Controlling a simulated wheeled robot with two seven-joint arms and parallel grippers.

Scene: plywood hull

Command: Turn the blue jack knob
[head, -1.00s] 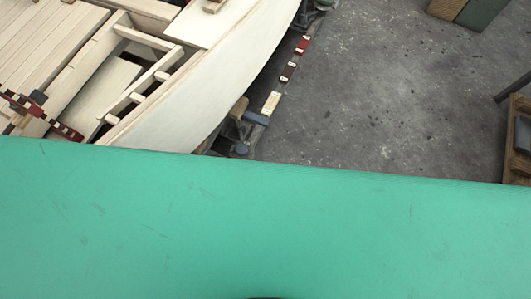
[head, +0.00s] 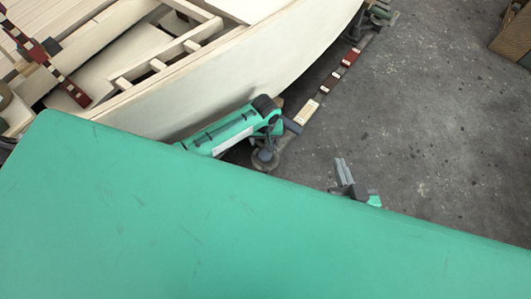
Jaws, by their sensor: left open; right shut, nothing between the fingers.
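The blue-grey jack knob (head: 292,125) shows as a short stub beside the hull's lower edge, near the middle of the head view. A darker, rounded part of the jack (head: 264,157) is just below it. My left gripper (head: 270,138) is by the jack, close to the left of the knob. It is open, but its fingertips are mostly hidden and I cannot tell whether they touch the knob. My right gripper (head: 344,172) is to the lower right, over the floor, shut and empty, apart from the jack.
The pale plywood hull (head: 225,85) fills the upper left. A line of red, dark and cream blocks (head: 330,83) runs along the floor beside it. A wooden box (head: 513,38) stands at the upper right. The grey concrete floor (head: 430,130) is clear on the right. My green body covers the bottom.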

